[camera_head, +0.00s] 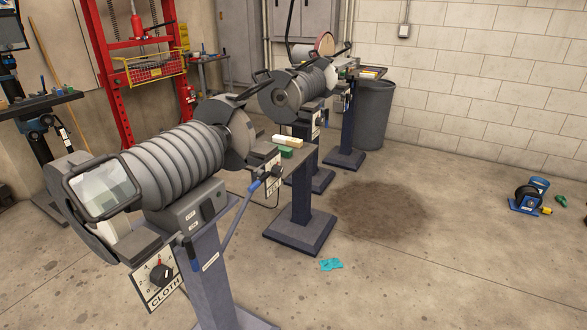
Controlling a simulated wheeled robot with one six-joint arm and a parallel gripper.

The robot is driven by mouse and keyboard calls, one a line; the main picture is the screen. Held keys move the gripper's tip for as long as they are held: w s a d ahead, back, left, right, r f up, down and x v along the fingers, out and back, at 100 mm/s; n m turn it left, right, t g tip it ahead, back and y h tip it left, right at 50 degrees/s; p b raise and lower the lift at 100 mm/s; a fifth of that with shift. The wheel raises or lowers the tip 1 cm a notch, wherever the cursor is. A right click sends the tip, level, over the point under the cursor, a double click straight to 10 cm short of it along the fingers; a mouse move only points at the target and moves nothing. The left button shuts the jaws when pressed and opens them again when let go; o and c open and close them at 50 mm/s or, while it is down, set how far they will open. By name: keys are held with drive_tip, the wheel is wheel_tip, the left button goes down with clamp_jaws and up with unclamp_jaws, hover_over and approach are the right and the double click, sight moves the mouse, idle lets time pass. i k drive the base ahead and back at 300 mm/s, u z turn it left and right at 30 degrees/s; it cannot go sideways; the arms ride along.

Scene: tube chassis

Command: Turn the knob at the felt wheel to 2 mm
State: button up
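A bench grinder (185,150) on a grey pedestal stands at the left. At its near end a white plate reading CLOTH carries a black knob (162,274) with a dial scale; a red mark shows above it. At its far end, by the far wheel (238,132), a second plate (270,177) shows letters that look like the start of FELT, with a dark knob on it. A rod with a blue end partly covers this plate, and its scale and pointer are too small to read. My gripper is not in view.
More pedestal machines (290,92) stand behind, with a grey bin (374,112) by the wall. A teal rag (331,264) and a dark floor stain (380,208) lie right of the pedestals. A blue reel (528,199) sits far right. The floor in front right is clear.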

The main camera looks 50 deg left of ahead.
sight(276, 171)
drive_tip(key=u, duration=0.55)
drive_tip(key=i, duration=0.85)
drive_tip(key=u, duration=0.8)
